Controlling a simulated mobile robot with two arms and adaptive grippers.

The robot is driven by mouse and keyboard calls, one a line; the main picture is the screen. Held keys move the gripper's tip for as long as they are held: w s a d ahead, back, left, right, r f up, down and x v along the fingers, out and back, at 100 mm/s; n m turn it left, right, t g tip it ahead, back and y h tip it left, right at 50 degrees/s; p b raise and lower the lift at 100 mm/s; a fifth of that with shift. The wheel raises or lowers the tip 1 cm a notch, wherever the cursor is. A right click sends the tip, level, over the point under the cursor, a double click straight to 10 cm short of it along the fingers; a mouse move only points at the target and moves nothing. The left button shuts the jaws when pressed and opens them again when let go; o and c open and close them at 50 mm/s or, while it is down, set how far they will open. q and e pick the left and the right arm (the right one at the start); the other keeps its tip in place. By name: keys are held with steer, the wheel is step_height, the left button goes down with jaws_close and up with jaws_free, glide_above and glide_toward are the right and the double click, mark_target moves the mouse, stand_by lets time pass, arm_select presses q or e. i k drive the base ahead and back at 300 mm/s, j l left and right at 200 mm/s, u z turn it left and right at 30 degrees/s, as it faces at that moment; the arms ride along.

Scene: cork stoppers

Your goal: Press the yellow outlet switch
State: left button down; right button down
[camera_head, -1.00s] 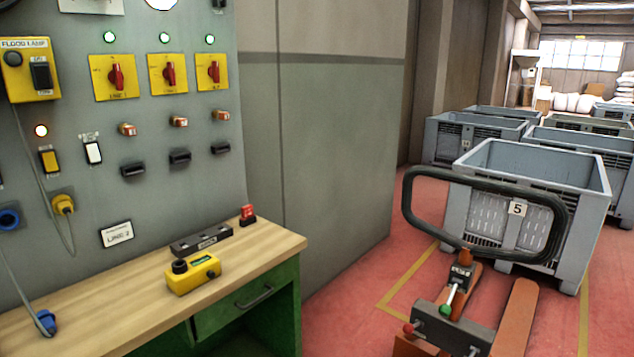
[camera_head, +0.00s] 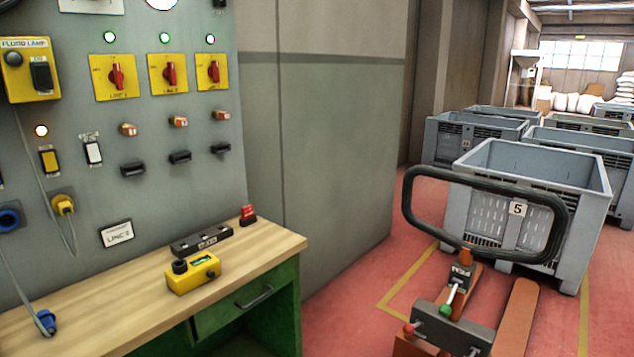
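The yellow outlet switch (camera_head: 49,160) is a small yellow rocker in a dark frame on the grey wall panel at the left. Neither of my grippers shows in the head view.
A wooden workbench (camera_head: 120,305) with a green drawer stands below the panel. On it are a yellow control box (camera_head: 193,273), a black bar (camera_head: 201,240) and a small red item (camera_head: 247,215). A pallet truck (camera_head: 455,320) and grey crates (camera_head: 520,195) stand at the right.

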mark_target(49, 157)
steer(key=u, duration=1.3)
